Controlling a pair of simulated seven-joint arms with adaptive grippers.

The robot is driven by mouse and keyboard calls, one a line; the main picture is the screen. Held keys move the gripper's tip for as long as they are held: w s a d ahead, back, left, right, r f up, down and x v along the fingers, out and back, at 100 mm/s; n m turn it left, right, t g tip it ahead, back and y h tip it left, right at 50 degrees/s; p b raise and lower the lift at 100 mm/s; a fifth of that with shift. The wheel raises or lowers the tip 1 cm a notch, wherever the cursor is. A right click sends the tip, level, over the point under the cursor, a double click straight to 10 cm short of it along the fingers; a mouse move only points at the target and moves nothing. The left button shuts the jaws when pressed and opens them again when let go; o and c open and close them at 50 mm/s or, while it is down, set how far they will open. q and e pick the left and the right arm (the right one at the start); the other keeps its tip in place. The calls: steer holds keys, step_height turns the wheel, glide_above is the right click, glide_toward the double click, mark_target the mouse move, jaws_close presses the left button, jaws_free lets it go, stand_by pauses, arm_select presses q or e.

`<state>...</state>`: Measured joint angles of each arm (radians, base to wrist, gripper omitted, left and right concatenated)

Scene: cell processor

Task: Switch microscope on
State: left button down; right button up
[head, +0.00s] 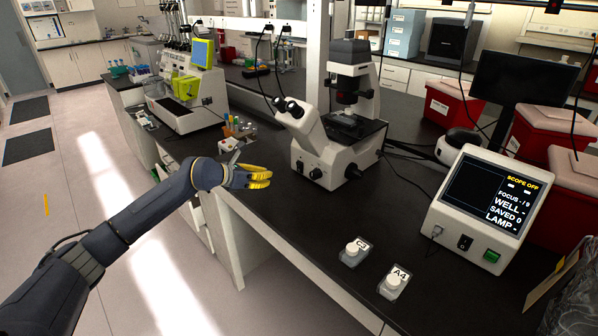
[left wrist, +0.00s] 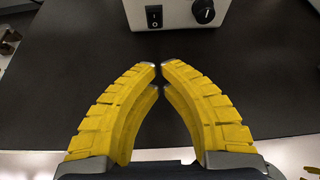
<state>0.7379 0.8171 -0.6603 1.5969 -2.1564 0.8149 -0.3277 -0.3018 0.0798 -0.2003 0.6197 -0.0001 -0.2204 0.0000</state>
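The white microscope (head: 335,150) stands on the black bench. Its base shows at the top of the left wrist view, with a black rocker switch (left wrist: 154,17) marked I and O and a round black knob (left wrist: 204,11). A display box (head: 480,205) at the right reads "SCOPE OFF". My left gripper (head: 268,178) is over the bench, left of the microscope and apart from it. In the left wrist view, its yellow fingertips (left wrist: 160,66) are drawn together with only a sliver between them, pointing toward the switch. They hold nothing.
Two small labelled containers, C3 (head: 355,251) and A4 (head: 393,282), sit near the bench's front edge. A white instrument (head: 185,100) and small bottles stand behind my left gripper. Red bins (head: 455,103) and a dark monitor are at the back right.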

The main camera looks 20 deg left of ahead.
arm_select(q)
steer(key=shift+w+a+y, duration=0.15)
steer(key=shift+y, duration=0.15)
glide_toward(299, 171)
steer(key=f, duration=0.1)
steer(key=w+f, duration=0.1)
steer(key=f, duration=0.1)
steer(key=d+f, duration=0.1)
steer(key=shift+w+f, duration=0.2)
steer(key=shift+w, duration=0.15)
steer(key=shift+w+d+r, duration=0.2)
steer(key=shift+w+d, duration=0.05)
steer(key=shift+w, duration=0.15)
steer(key=shift+w+d+r, duration=0.25)
steer(key=shift+w, duration=0.2)
steer(key=shift+w+d+r, duration=0.2)
steer(key=shift+w+d, duration=0.2)
steer(key=shift+w, duration=0.3)
